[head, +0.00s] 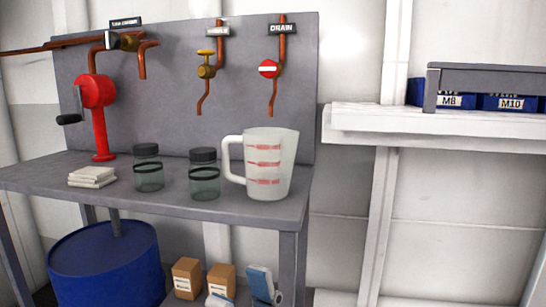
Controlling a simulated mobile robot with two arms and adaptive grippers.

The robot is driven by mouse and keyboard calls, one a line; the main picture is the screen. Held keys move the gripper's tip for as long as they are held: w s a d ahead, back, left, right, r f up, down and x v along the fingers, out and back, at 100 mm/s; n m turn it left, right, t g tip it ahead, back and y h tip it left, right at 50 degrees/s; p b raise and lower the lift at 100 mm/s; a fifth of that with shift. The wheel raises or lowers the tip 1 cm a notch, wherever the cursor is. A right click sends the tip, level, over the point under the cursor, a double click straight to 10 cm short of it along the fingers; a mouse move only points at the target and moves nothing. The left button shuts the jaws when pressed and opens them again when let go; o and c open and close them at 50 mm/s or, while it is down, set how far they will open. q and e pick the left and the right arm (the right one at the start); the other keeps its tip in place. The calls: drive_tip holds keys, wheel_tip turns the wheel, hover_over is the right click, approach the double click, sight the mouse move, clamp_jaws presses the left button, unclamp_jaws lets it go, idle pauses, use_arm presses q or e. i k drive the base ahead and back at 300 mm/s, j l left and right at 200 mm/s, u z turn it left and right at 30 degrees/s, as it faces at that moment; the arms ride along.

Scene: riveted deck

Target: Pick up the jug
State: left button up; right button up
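The jug (267,163) is a translucent white measuring jug with red markings and a handle on its left side. It stands upright on the right part of the grey workbench (240,208), near the right end. Its handle side is close to a lidded glass jar (204,178). I make out neither of my grippers in the head view, and nothing is holding the jug.
Another dark-lidded jar (148,170), a stack of white cloths (93,177) and a red hand-cranked device (99,110) stand left of the jug. Pipes with valves run down the back panel (180,75). A blue drum (105,268) and boxes (186,275) are below.

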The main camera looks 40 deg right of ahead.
sight(270, 152)
drive_tip(key=i+j+z, duration=0.1)
drive_tip(key=z, duration=0.3)
drive_tip(key=j+z, duration=0.2)
drive_tip(key=z, duration=0.2)
drive_tip(key=i+j+z, duration=0.1)
drive_tip(key=z, duration=0.3)
drive_tip(key=j+z, duration=0.25)
drive_tip(key=z, duration=0.15)
